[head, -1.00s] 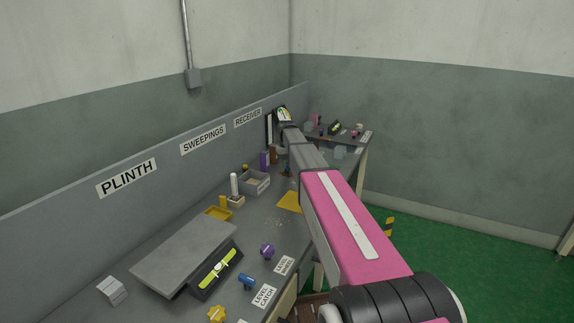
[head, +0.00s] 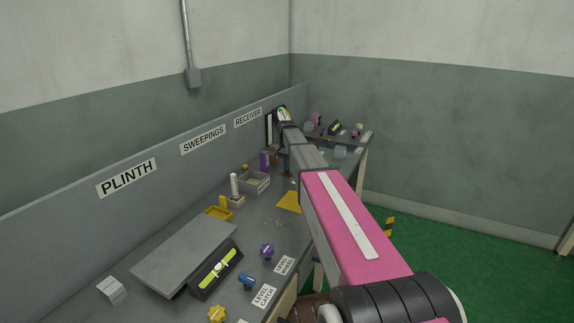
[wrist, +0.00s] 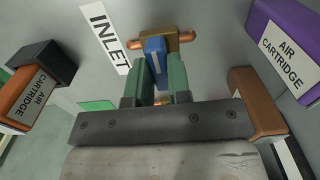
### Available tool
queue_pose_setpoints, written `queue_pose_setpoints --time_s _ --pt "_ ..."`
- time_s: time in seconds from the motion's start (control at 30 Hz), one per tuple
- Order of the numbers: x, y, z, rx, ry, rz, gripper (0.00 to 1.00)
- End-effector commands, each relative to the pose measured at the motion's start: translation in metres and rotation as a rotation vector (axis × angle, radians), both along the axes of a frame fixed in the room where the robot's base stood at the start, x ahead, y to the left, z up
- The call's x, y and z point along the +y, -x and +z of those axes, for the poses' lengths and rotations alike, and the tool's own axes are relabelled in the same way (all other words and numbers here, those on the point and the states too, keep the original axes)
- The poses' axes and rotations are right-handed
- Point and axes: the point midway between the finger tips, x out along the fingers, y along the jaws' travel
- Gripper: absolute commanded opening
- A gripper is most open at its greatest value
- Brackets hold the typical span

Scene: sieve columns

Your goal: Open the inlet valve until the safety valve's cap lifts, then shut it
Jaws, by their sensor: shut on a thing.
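The inlet valve shows in the wrist view beside the INLET label (wrist: 105,32). It has a brass body with copper pipe ends (wrist: 180,36) and a blue handle (wrist: 155,46). The handle lies roughly across the line of the pipe ends in the picture. My gripper (wrist: 161,70) has green fingers, one on each side of the handle, shut on it.
Near my gripper are a purple air cartridge (wrist: 285,52), an orange one (wrist: 22,98) and an orange-brown block (wrist: 257,100). The bench also holds a grey plinth (head: 185,255), a grey tray (head: 255,185) and several coloured knobs. Green floor is open at right.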

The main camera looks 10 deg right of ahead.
Motion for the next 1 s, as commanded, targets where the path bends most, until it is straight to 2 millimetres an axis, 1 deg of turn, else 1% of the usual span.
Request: queue_pose_setpoints --time_s 0.2,0.57,0.6,0.63,0.67,0.9,1.0 --pt "0.0000 -0.0006 0.0008 -0.001 0.000 -0.030 0.00" --pt "0.0000 -0.0006 0.0008 -0.001 0.000 -0.033 0.00" --pt "0.0000 -0.0006 0.0008 -0.001 0.000 -0.033 0.28" --pt "0.0000 -0.0006 0.0008 -0.001 0.000 -0.033 0.38" --pt "0.0000 -0.0006 0.0008 -0.001 0.000 -0.033 0.44" --pt "0.0000 -0.0004 0.0004 -0.001 0.000 -0.031 0.44" --pt "0.0000 -0.0004 0.0034 -0.001 0.000 -0.031 0.44"
